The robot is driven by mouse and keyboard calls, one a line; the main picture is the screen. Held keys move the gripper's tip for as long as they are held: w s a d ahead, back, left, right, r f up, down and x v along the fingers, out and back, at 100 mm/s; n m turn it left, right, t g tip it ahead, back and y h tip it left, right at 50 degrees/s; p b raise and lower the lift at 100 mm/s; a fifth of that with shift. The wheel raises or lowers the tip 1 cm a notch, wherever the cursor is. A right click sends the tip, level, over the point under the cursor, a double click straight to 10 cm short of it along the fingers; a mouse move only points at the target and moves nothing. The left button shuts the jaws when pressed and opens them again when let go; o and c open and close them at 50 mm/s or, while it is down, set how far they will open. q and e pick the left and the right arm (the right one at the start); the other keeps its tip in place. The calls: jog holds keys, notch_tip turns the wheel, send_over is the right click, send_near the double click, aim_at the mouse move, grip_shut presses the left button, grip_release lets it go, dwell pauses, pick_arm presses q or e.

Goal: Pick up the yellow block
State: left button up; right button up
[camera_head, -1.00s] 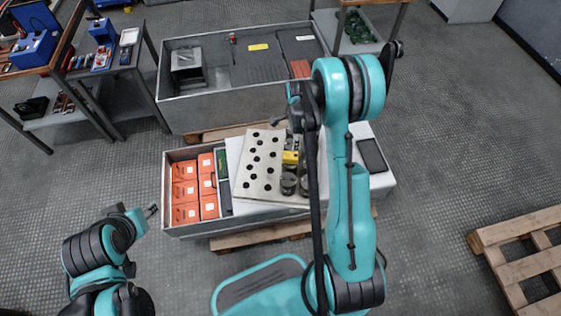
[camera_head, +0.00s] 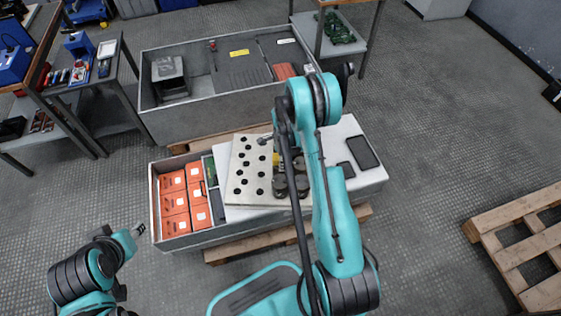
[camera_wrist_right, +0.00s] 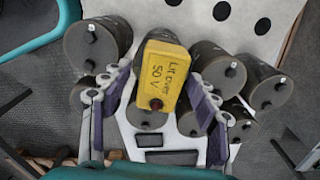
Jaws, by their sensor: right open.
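The yellow block (camera_wrist_right: 163,75) carries handwriting, of which "50 V" reads clearly, and a dark round spot near its lower end. It stands among grey cylinders (camera_wrist_right: 98,45) in the right wrist view. My right gripper (camera_wrist_right: 155,82) is open, one finger left of the block and one right of it, with gaps on both sides. In the head view only a small part of the block (camera_head: 276,160) shows beside my right arm, which hides much of that area. My left gripper (camera_head: 138,230) hangs at the lower left, away from the block; its jaws are too small to judge.
A white plate with black holes (camera_head: 250,170) lies left of the cylinders. Orange boxes (camera_head: 174,202) fill the crate's left end. A dark flat rectangle (camera_head: 362,153) lies on the right. A larger grey bin (camera_head: 200,122) stands behind, and a wooden pallet (camera_head: 515,235) at right.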

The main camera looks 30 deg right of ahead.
jog(key=shift+r, duration=0.1)
jog(key=shift+c, duration=1)
grip_shut()
jog(key=shift+r+p, duration=0.45)
jog(key=shift+r, duration=0.25)
notch_tip(320, 180, up, 3)
jog(key=shift+f+p, duration=0.1)
jog(key=shift+p, duration=0.7)
jog(key=s+d+r+p, duration=0.3)
jog(key=s+d+r, duration=0.3)
jog(key=s+d, duration=0.2)
jog(key=shift+s+r+p, duration=0.2)
jog(key=shift+r+p, duration=0.2)
